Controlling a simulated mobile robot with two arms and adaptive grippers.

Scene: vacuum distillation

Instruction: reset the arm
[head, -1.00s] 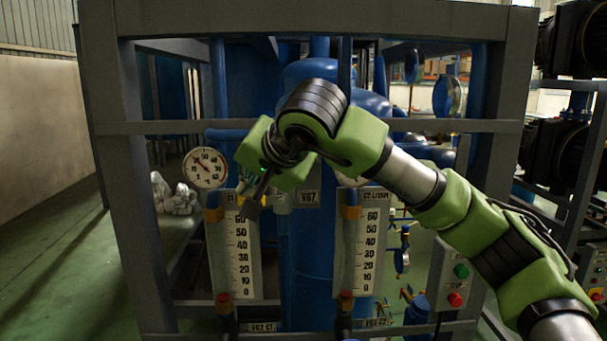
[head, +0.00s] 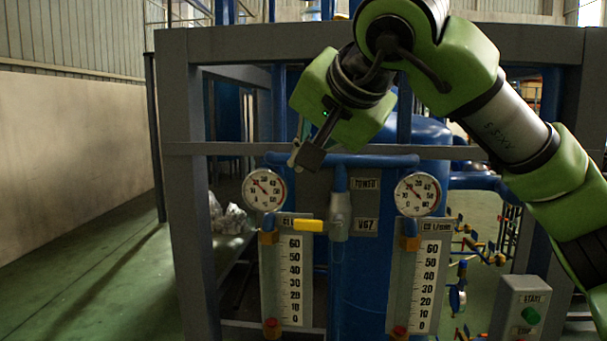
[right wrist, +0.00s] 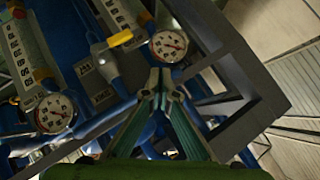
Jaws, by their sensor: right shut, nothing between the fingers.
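My right arm, green and grey, comes in from the right in the head view. Its gripper (head: 298,152) hangs above and between the two dial gauges, in front of the blue pipework. In the right wrist view the gripper's teal fingers (right wrist: 160,80) meet at their tips with nothing between them. The valve's yellow handle (head: 308,225) lies level below the gripper, beside the VG7 label, and also shows in the right wrist view (right wrist: 120,38). The gripper is clear of the handle. My left gripper is not in view.
A left gauge (head: 264,190) and right gauge (head: 417,194) sit above two scaled flow meters. The grey frame (head: 190,200) encloses the rig. A button box (head: 522,308) stands at the lower right. Green floor (head: 100,275) at the left is open.

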